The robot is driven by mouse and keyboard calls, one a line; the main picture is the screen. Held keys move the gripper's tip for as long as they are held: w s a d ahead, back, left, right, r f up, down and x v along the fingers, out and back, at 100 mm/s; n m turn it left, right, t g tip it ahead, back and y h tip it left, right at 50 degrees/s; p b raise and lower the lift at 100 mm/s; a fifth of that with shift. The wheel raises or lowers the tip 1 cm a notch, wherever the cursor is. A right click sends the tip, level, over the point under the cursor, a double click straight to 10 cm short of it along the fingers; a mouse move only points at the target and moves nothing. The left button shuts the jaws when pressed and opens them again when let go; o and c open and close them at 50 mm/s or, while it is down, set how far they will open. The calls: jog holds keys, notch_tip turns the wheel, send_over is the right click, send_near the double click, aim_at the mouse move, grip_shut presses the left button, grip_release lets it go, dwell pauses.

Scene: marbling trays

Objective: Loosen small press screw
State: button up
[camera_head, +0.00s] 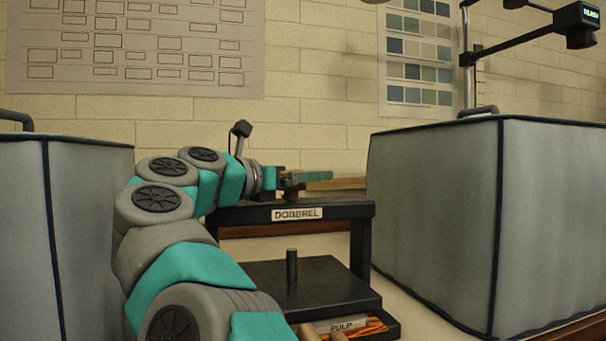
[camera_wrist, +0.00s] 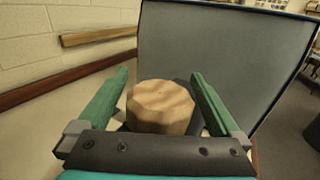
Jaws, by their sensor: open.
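The small press is a black frame with a plate reading DOBBREL on its top beam (camera_head: 345,210). A dark screw shaft (camera_head: 292,265) shows upright below the beam, above the black platen (camera_head: 335,283). In the wrist view a round, faceted wooden knob (camera_wrist: 160,108) lies between the two green fingers of my gripper (camera_wrist: 160,74). The fingers are open on either side of the knob, and I see no clear contact. In the head view my gripper (camera_head: 318,177) is level just above the beam, and the knob is mostly hidden there.
Large grey covered boxes stand at the left (camera_head: 85,220) and right (camera_head: 435,210) of the press. The right one's side fills the upper right of the wrist view. A brick wall is behind.

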jog(key=c, duration=1.3)
